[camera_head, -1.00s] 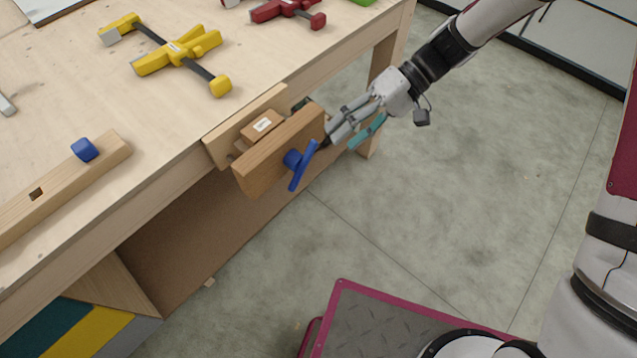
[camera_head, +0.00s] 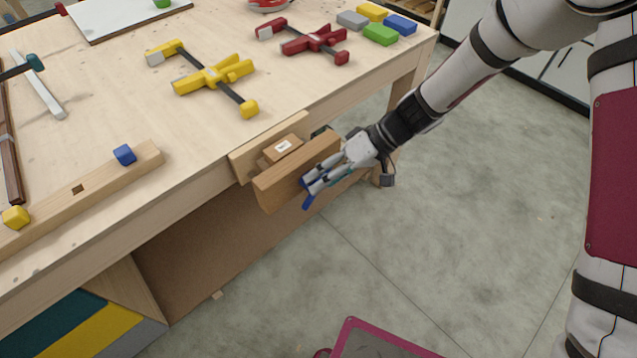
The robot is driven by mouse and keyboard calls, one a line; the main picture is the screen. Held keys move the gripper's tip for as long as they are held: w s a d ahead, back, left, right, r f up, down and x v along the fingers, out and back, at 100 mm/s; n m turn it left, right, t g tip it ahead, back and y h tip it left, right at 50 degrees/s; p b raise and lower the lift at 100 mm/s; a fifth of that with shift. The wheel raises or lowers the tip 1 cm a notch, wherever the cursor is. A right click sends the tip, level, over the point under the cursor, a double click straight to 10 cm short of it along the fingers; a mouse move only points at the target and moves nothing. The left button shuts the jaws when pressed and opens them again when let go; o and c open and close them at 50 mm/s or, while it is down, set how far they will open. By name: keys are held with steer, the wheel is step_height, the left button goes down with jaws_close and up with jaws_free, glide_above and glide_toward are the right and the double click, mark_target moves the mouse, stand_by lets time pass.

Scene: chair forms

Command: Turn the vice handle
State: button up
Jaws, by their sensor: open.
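The wooden vice (camera_head: 290,176) is fixed to the front edge of the workbench, with a small wooden block between its jaws. Its blue handle (camera_head: 308,202) is mostly hidden behind my gripper; only its lower end and a bit of its upper part show. My gripper (camera_head: 308,186) is open, with its fingers at the handle in front of the vice's outer jaw. I cannot tell whether the fingers touch the handle.
The workbench (camera_head: 120,90) carries a yellow clamp (camera_head: 213,77), a red clamp (camera_head: 310,40), coloured blocks (camera_head: 380,34) and a long wooden beam (camera_head: 110,188) with a blue peg (camera_head: 124,154). The floor (camera_head: 450,220) right of the bench is clear.

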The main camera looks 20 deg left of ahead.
steer(key=shift+x, duration=1.3)
steer(key=shift+c, duration=0.6)
steer(key=c, duration=1.1)
steer(key=shift+o, duration=0.2)
steer(key=shift+w+b, duration=0.15)
steer(key=shift+b, duration=0.25)
steer(key=shift+f+g+y+b, duration=0.2)
steer(key=shift+g+y+b, duration=0.2)
steer(key=shift+g+b, duration=0.3)
steer(key=g+b, duration=0.1)
steer(key=b, duration=0.1)
steer(key=m+g+y+b, duration=0.1)
steer(key=b, duration=0.1)
steer(key=shift+w+f+g+y, duration=0.15)
steer(key=shift+f+g+y, duration=0.05)
steer(key=shift+g+y, duration=0.1)
steer(key=m+g+y+b, duration=0.1)
steer(key=g+y+b, duration=0.2)
steer(key=b, duration=0.1)
steer(key=shift+d+f+m+g, duration=0.1)
steer(key=shift+m+g, duration=0.3)
steer(key=shift+m+g+y+b, duration=0.3)
steer(key=shift+g+y+b, duration=0.2)
steer(key=shift+y+b, duration=0.1)
